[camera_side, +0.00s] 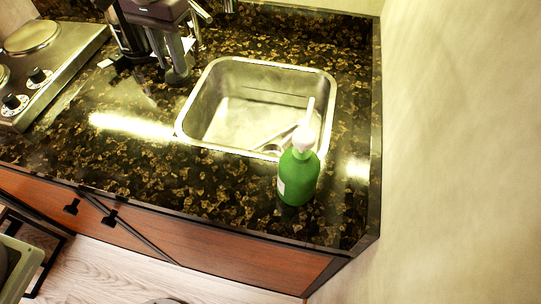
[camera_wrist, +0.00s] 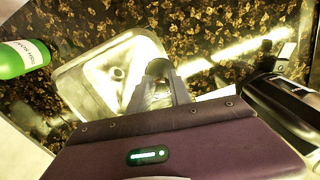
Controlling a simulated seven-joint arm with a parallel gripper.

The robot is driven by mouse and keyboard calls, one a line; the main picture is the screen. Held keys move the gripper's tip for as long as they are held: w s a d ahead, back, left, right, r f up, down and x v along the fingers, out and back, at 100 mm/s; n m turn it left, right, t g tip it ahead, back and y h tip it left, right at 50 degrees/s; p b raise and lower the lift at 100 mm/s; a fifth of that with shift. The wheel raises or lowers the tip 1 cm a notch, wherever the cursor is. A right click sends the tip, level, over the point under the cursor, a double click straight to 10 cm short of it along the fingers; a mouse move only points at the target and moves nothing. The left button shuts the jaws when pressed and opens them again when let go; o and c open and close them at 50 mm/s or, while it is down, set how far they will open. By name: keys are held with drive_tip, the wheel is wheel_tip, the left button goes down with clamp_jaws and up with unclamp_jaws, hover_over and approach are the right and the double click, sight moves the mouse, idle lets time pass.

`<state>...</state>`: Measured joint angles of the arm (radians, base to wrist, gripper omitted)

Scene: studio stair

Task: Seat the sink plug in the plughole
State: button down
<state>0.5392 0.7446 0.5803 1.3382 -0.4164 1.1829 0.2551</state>
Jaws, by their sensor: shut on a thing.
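My gripper (camera_side: 178,74) is at the top left of the sink in the side view, above the dark counter. In the wrist view its fingers (camera_wrist: 160,88) are shut on a dark, round-ended piece, which looks like the sink plug (camera_wrist: 158,68). The fingers hide part of it. The steel sink (camera_side: 210,92) is to the right of my gripper in the side view. In the wrist view the round plughole (camera_wrist: 118,73) shows in the sink floor, left of the held plug and apart from it.
A green soap bottle (camera_side: 298,178) with a white pump stands at the sink's front right edge. A hob (camera_side: 45,70) is at the left. A black appliance (camera_wrist: 280,100) stands right of my gripper in the wrist view. The counter (camera_side: 130,150) in front is clear.

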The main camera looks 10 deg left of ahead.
drive_tip(key=s+d+m, duration=0.3)
drive_tip(key=d+m, duration=0.1)
drive_tip(key=d, duration=1.4)
drive_tip(key=shift+m, duration=0.8)
drive_tip(key=w+f, duration=0.1)
drive_tip(key=f, duration=0.7)
drive_tip(key=w+d+f, duration=0.1)
drive_tip(key=w+f, duration=0.1)
drive_tip(key=f, duration=0.6)
drive_tip(key=w+f, duration=0.1)
drive_tip(key=f, duration=0.8)
drive_tip(key=shift+w+d, duration=0.25)
drive_tip(key=shift+w, duration=0.1)
drive_tip(key=c, duration=1.2)
unclamp_jaws()
drive_tip(key=shift+c, duration=0.2)
drive_tip(key=shift+o, duration=0.3)
wheel_tip(320, 180, up, 12)
